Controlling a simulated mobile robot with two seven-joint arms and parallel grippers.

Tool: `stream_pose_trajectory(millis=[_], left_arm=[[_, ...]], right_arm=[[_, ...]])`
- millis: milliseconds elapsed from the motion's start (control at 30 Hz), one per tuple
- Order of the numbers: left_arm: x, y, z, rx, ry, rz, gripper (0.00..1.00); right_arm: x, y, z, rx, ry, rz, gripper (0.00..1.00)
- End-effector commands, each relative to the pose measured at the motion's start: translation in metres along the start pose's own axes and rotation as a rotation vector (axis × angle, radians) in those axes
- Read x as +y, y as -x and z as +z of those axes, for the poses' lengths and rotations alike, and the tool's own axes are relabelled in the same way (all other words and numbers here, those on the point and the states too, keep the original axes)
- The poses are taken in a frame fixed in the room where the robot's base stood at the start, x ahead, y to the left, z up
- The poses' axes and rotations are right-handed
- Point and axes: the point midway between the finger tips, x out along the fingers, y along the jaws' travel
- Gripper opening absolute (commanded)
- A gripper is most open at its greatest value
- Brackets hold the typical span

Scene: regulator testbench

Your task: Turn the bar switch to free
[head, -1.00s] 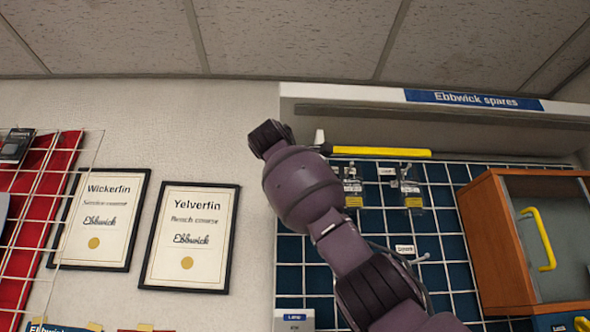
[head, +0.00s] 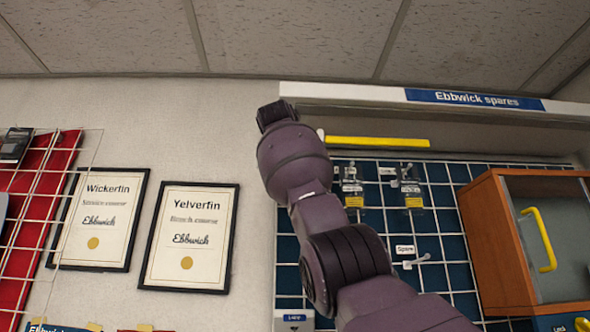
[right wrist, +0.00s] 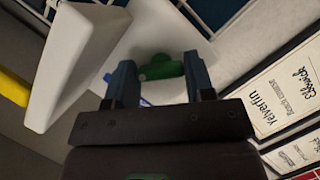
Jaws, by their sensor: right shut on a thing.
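In the right wrist view a green piece (right wrist: 160,67), apparently the bar switch, sits on a white housing (right wrist: 150,40). My right gripper (right wrist: 161,76) has one dark finger on each side of it and is shut on it. The fingers hide part of the green piece, and no position marking can be read. In the head view my right arm rises from the lower right, but its fingers and the switch cannot be made out. My left gripper is not in view.
A white slab (right wrist: 75,65) stands close beside the housing. In the head view are a yellow bar (head: 378,142), a blue gridded panel with hanging packets (head: 412,190), and an orange-brown cabinet (head: 497,245) with a yellow handle. Two framed certificates (head: 190,237) hang left of my arm.

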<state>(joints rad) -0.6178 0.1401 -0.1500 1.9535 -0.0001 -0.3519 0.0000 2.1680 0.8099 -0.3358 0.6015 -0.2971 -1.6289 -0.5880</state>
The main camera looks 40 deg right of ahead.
Motion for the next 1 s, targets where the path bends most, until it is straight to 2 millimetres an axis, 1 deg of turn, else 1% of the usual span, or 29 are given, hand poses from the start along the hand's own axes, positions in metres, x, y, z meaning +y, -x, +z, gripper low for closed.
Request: stream_pose_trajectory(millis=[33, 333, 800, 833, 900, 1000], left_arm=[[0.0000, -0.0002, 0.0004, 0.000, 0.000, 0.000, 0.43], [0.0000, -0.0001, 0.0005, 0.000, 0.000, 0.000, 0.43], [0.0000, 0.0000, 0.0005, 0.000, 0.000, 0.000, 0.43], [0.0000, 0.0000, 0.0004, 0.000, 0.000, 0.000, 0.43], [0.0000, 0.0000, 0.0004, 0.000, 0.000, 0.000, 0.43], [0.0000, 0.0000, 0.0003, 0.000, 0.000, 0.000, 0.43]], right_arm=[[-0.0025, -0.0008, 0.0004, -0.006, -0.019, -0.016, 0.25], [-0.0026, -0.0014, 0.0007, -0.007, -0.101, -0.048, 0.25], [-0.0026, -0.0016, 0.0009, -0.008, -0.113, -0.054, 0.25], [-0.0026, -0.0016, 0.0010, -0.008, -0.113, -0.054, 0.50], [-0.0025, -0.0016, 0.0009, -0.008, -0.113, -0.053, 0.60], [-0.0018, -0.0011, 0.0007, -0.006, -0.113, -0.052, 0.60]])
